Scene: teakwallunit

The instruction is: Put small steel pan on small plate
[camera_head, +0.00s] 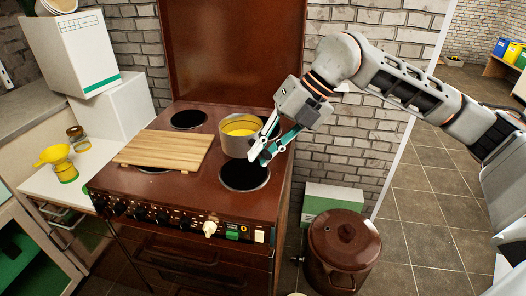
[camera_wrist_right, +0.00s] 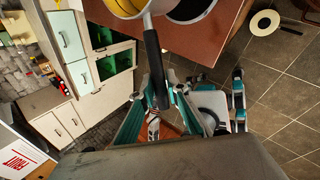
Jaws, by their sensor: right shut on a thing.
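The small steel pan (camera_head: 240,146), with yellow inside, is upright over the right half of the brown stove, just behind the front right hotplate (camera_head: 244,177). I cannot tell whether it touches the stove top. Another dark round hotplate (camera_head: 188,119) shows at the back left, and a third is mostly hidden under a wooden board. I cannot tell for sure which is the small plate. My right gripper (camera_head: 263,153) is shut on the pan's black handle (camera_wrist_right: 152,60), which shows between its fingers in the right wrist view. My left gripper is out of view.
The wooden board (camera_head: 166,150) covers the stove's left front. Knobs (camera_head: 209,228) line the stove's front. A raised brown lid panel (camera_head: 232,50) stands behind. A yellow funnel-like item (camera_head: 56,160) is on the left counter. A brown lidded pot (camera_head: 344,243) stands right of the stove.

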